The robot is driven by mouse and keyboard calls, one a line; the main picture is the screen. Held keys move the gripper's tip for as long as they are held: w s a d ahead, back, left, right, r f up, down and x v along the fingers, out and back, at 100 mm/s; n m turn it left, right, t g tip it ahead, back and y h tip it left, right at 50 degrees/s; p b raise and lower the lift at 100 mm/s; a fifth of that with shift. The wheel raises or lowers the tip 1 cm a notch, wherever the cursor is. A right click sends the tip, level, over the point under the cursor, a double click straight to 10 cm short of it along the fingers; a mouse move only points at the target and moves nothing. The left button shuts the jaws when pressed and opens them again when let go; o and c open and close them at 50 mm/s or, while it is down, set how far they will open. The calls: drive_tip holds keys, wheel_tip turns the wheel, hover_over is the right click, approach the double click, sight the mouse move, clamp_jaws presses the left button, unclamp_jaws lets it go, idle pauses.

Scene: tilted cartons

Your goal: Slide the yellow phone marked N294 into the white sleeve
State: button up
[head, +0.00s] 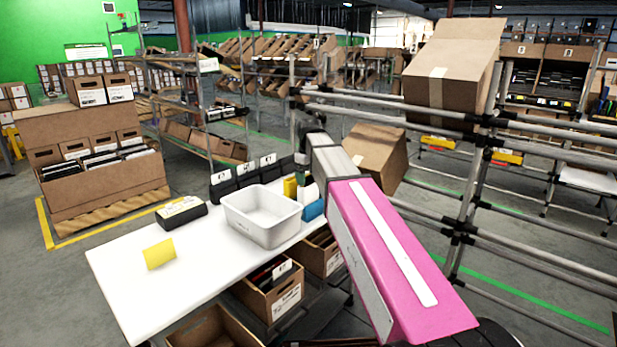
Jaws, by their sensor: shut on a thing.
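My gripper (302,168) is at the far end of my arm, behind the white bin, over the back of the table. It is small and partly hidden by my arm, and I cannot make out its fingers clearly. A small upright yellow piece (290,188) shows just below it, and it looks like the yellow phone in the jaws. A white piece (307,192), possibly the sleeve, is close beside it on the right. No N294 marking is readable. Whether the yellow and white pieces touch cannot be told.
A white bin (248,226) stands on the white table (130,290). A blue item (313,210) is at its right. A yellow card (160,253) and a labelled black box (181,212) are on the left. Several black holders (245,180) line the back. Metal rails (420,112) run at right.

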drive_tip(key=shift+f, duration=0.25)
idle(0.6)
drive_tip(key=o, duration=0.8)
wheel_tip(320, 180, up, 11)
drive_tip(key=shift+f, duration=0.1)
drive_tip(key=shift+r, duration=3.5)
